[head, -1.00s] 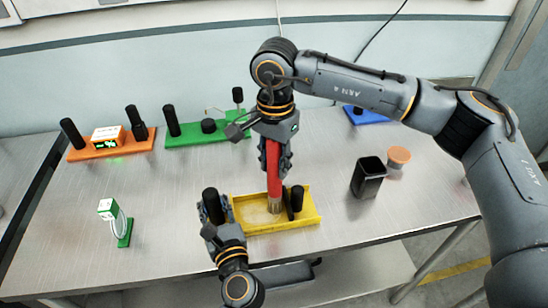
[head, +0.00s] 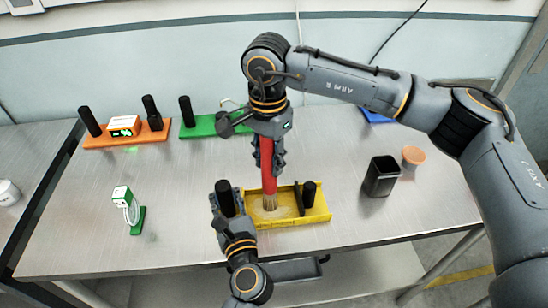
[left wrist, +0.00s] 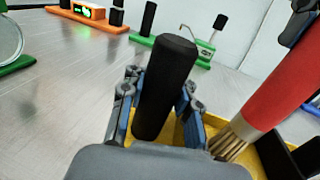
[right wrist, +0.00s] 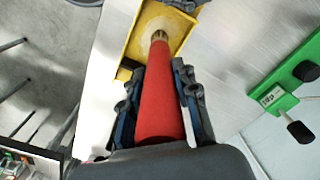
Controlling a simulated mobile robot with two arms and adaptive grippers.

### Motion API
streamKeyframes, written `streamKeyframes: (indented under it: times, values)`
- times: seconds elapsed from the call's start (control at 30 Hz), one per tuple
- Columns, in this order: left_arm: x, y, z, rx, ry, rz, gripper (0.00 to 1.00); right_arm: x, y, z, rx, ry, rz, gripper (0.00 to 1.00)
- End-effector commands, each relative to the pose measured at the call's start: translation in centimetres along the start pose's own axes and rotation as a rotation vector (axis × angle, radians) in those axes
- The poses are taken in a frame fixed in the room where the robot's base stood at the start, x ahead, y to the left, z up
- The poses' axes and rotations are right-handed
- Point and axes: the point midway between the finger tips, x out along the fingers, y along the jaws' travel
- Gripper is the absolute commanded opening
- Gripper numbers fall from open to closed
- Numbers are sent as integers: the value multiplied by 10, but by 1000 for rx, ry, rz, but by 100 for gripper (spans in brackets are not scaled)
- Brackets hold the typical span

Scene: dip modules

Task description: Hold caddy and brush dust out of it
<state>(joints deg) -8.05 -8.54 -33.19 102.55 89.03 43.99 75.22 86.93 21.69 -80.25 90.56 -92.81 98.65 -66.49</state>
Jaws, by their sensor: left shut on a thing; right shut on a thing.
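The yellow caddy (head: 290,219) lies on the metal table near its front, with a black post at each end and a pale dust patch on its floor. My left gripper (head: 226,203) is shut on the caddy's left black post (left wrist: 166,85). My right gripper (head: 268,150) is shut on the red handle of the brush (head: 267,170), held nearly upright. The brush's tan bristles (right wrist: 159,36) are down inside the caddy at the dust; they also show in the left wrist view (left wrist: 230,140). Whether they press on the floor is hard to tell.
An orange module (head: 127,136) and a green module (head: 207,126) stand at the back left, a blue one (head: 377,116) at the back. A white-green stand (head: 130,210) is at left. A black cup (head: 381,176) and an orange-topped jar (head: 413,158) stand at right.

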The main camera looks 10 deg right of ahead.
Motion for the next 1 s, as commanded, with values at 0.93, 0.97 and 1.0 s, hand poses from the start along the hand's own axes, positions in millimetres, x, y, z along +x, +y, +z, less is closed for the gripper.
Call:
streamKeyframes:
  times: [0.93, 0.97, 1.0]
  values:
    - [0, 0, 0, 0, 0, 0, 0, 2, -26, 26, 0, 0, 0, 0]
    - [0, 0, 0, 0, 0, 0, 0, 2, -26, 26, 0, 0, 0, 0]
    - [0, 0, 0, 0, 0, 0, 0, 2, -25, 25, 0, 0, 1, 0]
